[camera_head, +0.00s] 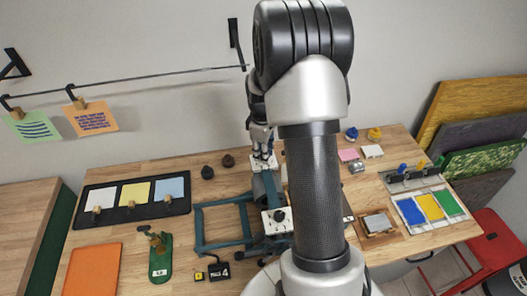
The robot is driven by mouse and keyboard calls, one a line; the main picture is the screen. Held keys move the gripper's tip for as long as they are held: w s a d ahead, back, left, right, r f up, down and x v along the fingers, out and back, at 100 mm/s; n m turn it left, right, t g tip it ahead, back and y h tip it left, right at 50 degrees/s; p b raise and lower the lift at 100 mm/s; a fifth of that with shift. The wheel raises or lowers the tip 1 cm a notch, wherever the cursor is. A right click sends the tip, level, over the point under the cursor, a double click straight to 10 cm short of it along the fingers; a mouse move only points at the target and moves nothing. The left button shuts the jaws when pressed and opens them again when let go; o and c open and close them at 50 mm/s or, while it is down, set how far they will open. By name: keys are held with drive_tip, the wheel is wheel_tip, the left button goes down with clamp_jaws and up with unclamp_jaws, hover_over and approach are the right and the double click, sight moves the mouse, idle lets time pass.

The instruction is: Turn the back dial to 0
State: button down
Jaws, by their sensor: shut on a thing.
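A small printing press with a blue frame (222,245) stands on the wooden table, partly hidden behind my arm. Its front dial (279,215) is a dark knob on a white plate. The back dial's white plate (263,166) is at the far end of the press. My gripper (263,152) points down over this plate and is shut on the back dial. The fingers cover most of the knob, so its pointer and scale cannot be read.
A black tray (133,213) with coloured cards, a green stand (160,258) and an orange sheet (92,270) lie left. A paint tray (428,221) and small blocks are right.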

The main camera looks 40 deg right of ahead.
drive_tip(key=shift+n, duration=0.5)
drive_tip(key=c, duration=1.3)
unclamp_jaws()
drive_tip(key=shift+c, duration=0.2)
drive_tip(key=shift+r, duration=0.1)
wheel_tip(320, 180, up, 12)
drive_tip(key=shift+s+a, duration=0.15)
drive_tip(key=shift+a, duration=0.05)
